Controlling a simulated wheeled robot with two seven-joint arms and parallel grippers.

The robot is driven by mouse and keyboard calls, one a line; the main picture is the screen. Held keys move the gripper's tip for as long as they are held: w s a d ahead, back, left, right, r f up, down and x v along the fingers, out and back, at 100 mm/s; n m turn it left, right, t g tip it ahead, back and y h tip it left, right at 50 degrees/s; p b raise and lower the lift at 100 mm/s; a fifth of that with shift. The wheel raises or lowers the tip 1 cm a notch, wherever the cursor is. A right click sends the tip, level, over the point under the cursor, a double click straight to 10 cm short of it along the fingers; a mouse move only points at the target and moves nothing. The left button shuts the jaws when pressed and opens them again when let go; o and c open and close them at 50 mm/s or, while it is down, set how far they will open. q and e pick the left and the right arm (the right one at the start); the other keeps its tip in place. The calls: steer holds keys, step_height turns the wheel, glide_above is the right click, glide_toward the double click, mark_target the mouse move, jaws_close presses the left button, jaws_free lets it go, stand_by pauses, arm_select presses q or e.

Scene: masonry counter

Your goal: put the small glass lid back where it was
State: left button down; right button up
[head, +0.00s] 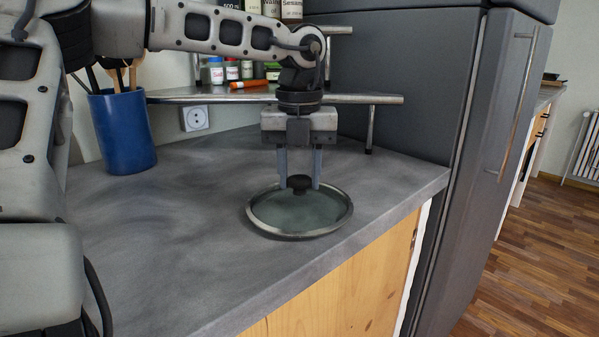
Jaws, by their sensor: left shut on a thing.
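The small glass lid (318,213) is round, with a metal rim and a dark knob on top. It is over the grey counter near its front edge, and looks close to level. I cannot tell whether its rim touches the counter. My left gripper (299,184) points straight down above the lid. Its two fingers are shut on the lid's knob. My right gripper is not in view.
A blue utensil holder (122,132) stands at the back left of the counter (190,230). A raised metal shelf (355,98) with jars runs along the back. A dark fridge (415,90) borders the counter on the right. The counter left of the lid is clear.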

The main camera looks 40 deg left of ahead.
mark_target(299, 177)
arm_select(q)
steer(key=c, duration=1.3)
jaws_free()
steer(key=shift+f, duration=0.15)
steer(key=shift+c, duration=0.2)
steer(key=o, duration=0.4)
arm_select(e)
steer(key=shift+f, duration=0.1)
arm_select(q)
steer(key=shift+r, duration=0.25)
step_height(299, 177, up, 12)
steer(key=shift+f+p, duration=0.1)
steer(key=shift+p, duration=1.1)
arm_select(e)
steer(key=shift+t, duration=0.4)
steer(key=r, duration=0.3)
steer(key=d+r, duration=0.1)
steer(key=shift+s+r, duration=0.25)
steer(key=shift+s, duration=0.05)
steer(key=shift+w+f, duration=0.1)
